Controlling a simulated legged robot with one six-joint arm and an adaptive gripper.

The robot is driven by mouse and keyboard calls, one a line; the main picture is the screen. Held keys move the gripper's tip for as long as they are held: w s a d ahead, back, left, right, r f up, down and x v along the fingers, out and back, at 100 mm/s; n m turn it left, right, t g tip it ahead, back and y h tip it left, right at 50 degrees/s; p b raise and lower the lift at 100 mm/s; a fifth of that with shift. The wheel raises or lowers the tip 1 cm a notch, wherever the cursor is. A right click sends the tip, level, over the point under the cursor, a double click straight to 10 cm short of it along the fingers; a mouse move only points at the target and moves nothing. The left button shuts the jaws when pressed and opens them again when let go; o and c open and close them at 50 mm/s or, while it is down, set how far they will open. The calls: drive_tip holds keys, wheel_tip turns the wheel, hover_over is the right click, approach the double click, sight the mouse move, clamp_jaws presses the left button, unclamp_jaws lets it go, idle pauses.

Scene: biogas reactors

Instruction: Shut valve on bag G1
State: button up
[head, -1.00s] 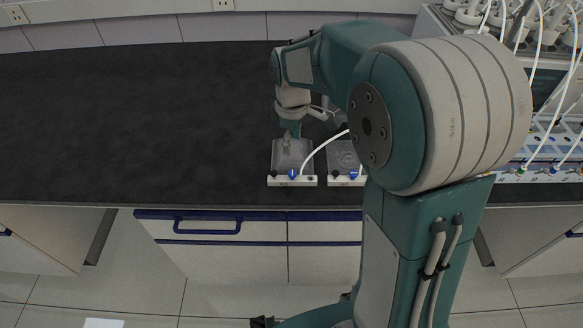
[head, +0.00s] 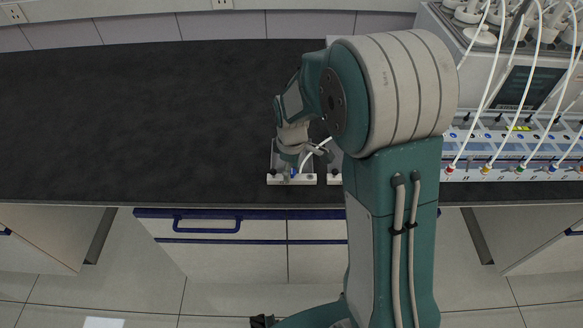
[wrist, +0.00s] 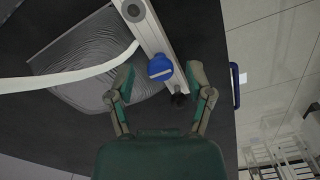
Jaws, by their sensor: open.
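A grey bag (wrist: 88,60) lies on the dark bench with a white bar (wrist: 150,32) along its edge. A blue valve (wrist: 160,67) sits on the bar, and a white tube (wrist: 75,76) runs across the bag. In the wrist view my gripper (wrist: 165,82) is open, its fingertips on either side of the valve and apart from each other. In the head view my gripper (head: 293,170) is over the bar (head: 305,180) at the bench's front edge and covers most of the bag and valve. I cannot read the bag's label.
A second white bar (head: 335,180) is just to the right, mostly hidden by my arm. A rack with tubes and coloured fittings (head: 510,145) stands at the right. The bench (head: 130,120) to the left is clear. A blue drawer handle (head: 207,225) is below the edge.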

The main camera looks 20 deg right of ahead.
clamp_jaws()
drive_tip(key=shift+m, duration=0.3)
drive_tip(key=m, duration=0.3)
drive_tip(key=shift+m, duration=0.3)
drive_tip(key=m, duration=0.4)
drive_tip(key=shift+m, duration=0.3)
drive_tip(key=m, duration=0.9)
drive_tip(key=shift+s, duration=0.1)
